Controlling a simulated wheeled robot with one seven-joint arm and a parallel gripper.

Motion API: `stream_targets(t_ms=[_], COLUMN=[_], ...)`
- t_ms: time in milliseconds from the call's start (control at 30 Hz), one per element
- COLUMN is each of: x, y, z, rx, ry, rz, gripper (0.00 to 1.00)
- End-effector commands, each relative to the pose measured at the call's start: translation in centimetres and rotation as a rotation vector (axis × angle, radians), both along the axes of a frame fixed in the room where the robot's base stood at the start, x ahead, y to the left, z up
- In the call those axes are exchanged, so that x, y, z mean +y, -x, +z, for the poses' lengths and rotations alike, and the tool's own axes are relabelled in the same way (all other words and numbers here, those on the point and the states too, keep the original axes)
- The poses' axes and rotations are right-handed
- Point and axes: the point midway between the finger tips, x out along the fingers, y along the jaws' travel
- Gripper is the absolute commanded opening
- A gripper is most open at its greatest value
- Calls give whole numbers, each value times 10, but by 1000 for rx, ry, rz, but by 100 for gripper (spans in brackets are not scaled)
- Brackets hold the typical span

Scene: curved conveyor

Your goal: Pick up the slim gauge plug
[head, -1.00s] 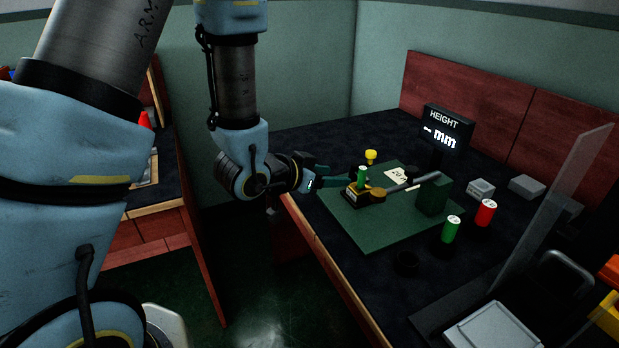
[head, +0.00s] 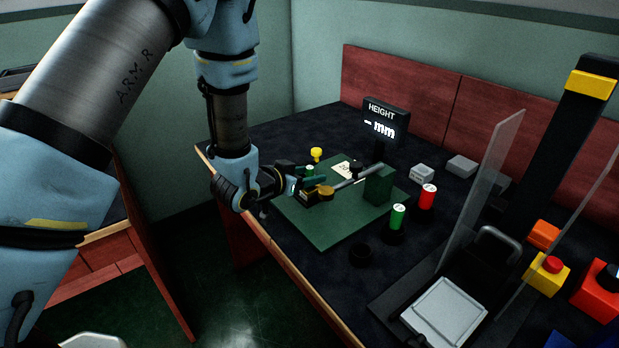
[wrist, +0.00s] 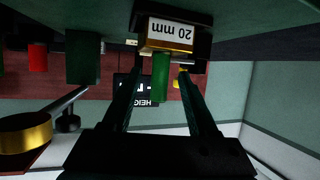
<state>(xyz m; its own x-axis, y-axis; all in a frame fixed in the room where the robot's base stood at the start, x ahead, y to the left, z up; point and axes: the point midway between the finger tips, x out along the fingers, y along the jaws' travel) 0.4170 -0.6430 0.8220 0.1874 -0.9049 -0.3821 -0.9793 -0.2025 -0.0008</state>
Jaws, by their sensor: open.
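The slim gauge plug, a thin green cylinder (head: 309,169), stands on a small black and brass block (wrist: 163,48) labelled "20 mm". The block sits on the green mat (head: 330,233). In the upside-down wrist view the plug (wrist: 161,78) is between the two dark fingers of my gripper (wrist: 160,82), with slight gaps on both sides. My gripper is open and not closed on it. In the head view my gripper (head: 302,180) reaches the block from the left, and its fingers partly hide the block.
A gauge arm (head: 352,183) with a brass tip and a dark green block (head: 378,185) stand just right. A yellow knob (head: 316,153) is behind. A thicker green cylinder (head: 398,216), a red cylinder (head: 427,196) and the HEIGHT display (head: 386,122) are farther right.

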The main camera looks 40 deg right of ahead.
Motion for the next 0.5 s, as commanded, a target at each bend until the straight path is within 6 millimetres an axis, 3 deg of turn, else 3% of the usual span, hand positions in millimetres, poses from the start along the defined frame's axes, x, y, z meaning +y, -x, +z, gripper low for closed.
stream_targets(t_ms=[300,500], x=[-5,-5], y=[-1,-1], z=[-3,-3], rx=[1,1], ry=[-1,-1], rz=[0,0], gripper=[58,36])
